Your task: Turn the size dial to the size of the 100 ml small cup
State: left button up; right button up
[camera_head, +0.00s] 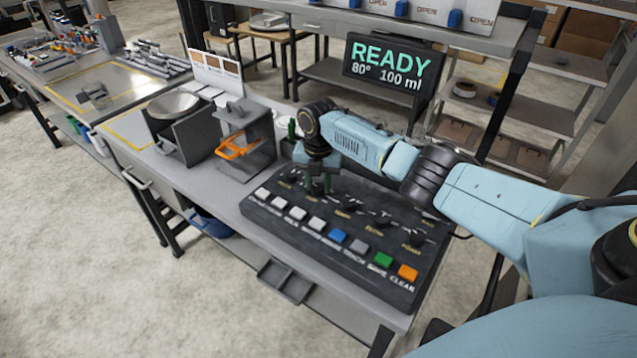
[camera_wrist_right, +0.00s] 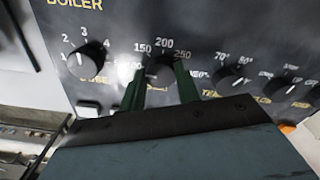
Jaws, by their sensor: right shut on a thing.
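The black control panel (camera_head: 330,235) lies on the bench, with a row of coloured buttons and several dials. My right gripper (camera_head: 317,187) points down at the panel's back left. In the right wrist view its two green fingers (camera_wrist_right: 160,85) are shut on the size dial (camera_wrist_right: 162,68), a dark knob marked 150, 200 and 250, with another mark partly hidden at left. I cannot tell where its pointer stands. The display screen (camera_head: 388,68) reads READY, 80° and 100 ml. I cannot make out a small cup. My left gripper is not in view.
A dial marked 1 to 4 (camera_wrist_right: 86,60) and a temperature dial (camera_wrist_right: 228,82) flank the held knob. A grey machine with an orange handle (camera_head: 240,148) stands left of the panel. A small dark tray (camera_head: 286,281) juts from the bench front.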

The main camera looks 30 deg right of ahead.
aim_at(318, 187)
dwell(0.5)
jog(key=o, duration=1)
jog(key=shift+r, duration=0.1)
notch_tip(318, 187, up, 13)
jog(key=shift+r, duration=0.15)
